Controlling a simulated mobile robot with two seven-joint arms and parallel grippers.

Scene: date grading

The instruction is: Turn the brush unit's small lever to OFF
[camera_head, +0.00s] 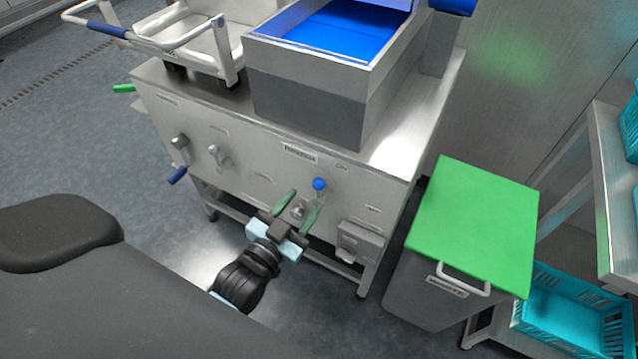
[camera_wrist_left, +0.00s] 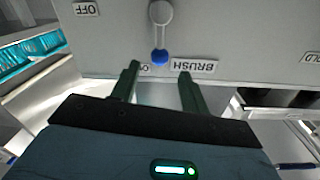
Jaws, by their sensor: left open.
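The brush unit's small lever has a blue ball knob (camera_head: 319,184) and sits on the front panel of the steel machine. In the left wrist view, which is upside down, its round grey hub (camera_wrist_left: 160,12) is at the top and the blue knob (camera_wrist_left: 159,56) hangs straight below. A BRUSH label (camera_wrist_left: 194,65) and a partly hidden label (camera_wrist_left: 144,68) lie near the knob; an OFF label (camera_wrist_left: 86,8) is off to the left. My left gripper (camera_head: 297,207) is open, its green fingers (camera_wrist_left: 159,72) pointing at the panel, the knob just beyond and between the tips. No contact is visible.
Two other levers (camera_head: 214,152) and a blue handle (camera_head: 177,176) are on the panel's left. A small grey box (camera_head: 361,241) sits low on its right. A green-lidded bin (camera_head: 475,220) stands right of the machine, beside a rack with teal crates (camera_head: 570,310).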

